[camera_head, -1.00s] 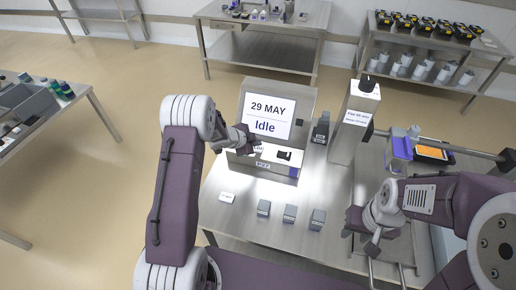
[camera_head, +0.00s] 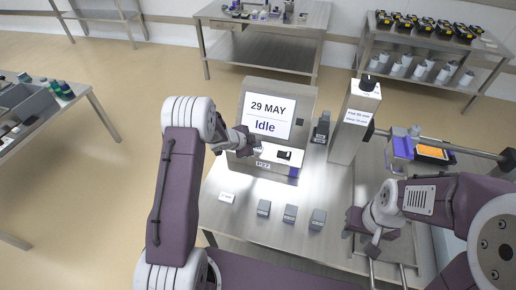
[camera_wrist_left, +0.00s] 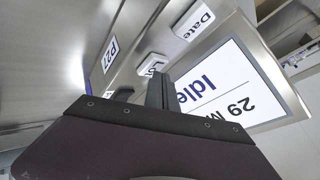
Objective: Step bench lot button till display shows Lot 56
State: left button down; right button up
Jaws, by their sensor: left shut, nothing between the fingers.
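The display (camera_head: 266,115) on the bench unit reads "29 MAY" and "Idle"; no lot number shows on it. It appears upside down in the left wrist view (camera_wrist_left: 228,85). My left gripper (camera_head: 256,146) is shut and empty, its fingertips just below the display at the left end of the button strip. In the left wrist view the fingers (camera_wrist_left: 158,92) partly cover a white button (camera_wrist_left: 152,65) whose label starts with "L". I cannot tell whether they touch it. A "Date" button (camera_wrist_left: 194,23) is beside it. My right gripper (camera_head: 362,228) hangs over the bench's right side; its jaw opening is unclear.
A "P27" plate (camera_wrist_left: 111,54) is on the unit's front. Several small grey blocks (camera_head: 290,214) and a white card (camera_head: 227,197) lie on the bench (camera_head: 260,235) in front. A tall box (camera_head: 354,122) stands right of the unit.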

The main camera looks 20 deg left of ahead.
aim_at(256, 149)
pick_arm(q)
jog(key=shift+f+b, duration=0.3)
jog(key=shift+f, duration=0.1)
jog(key=shift+r, duration=0.1)
dwell(0.5)
jog(key=shift+r+p, duration=0.85)
jog(key=shift+p, duration=0.2)
notch_tip(256, 149, up, 5)
jog(key=p, duration=0.5)
jog(key=shift+r, duration=0.1)
